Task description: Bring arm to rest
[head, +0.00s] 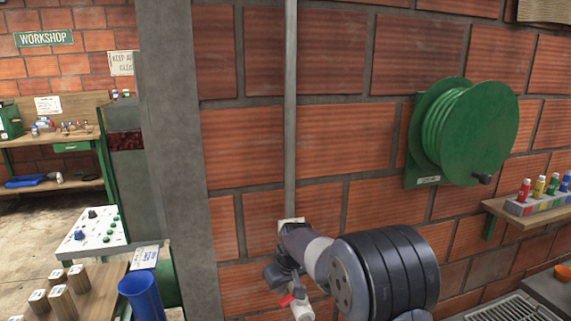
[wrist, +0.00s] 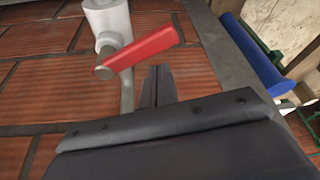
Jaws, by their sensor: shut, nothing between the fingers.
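My arm (head: 385,270) reaches in from the lower right of the head view, in front of the brick wall. My gripper (wrist: 158,72) shows in the wrist view with its two dark fingers together and nothing between them. A pale valve (wrist: 108,22) with a red lever (wrist: 146,50) is just beyond the fingertips; I cannot tell whether they touch. In the head view the red lever (head: 286,300) and the white valve body (head: 303,310) show below my wrist, partly hidden by it.
A green hose reel (head: 465,130) hangs on the wall at right, above a shelf (head: 530,220) with coloured bottles. A grey vertical pipe (head: 290,110) runs down the wall. At lower left are a blue cylindrical container (head: 140,297) and a wooden table with several blocks (head: 60,300).

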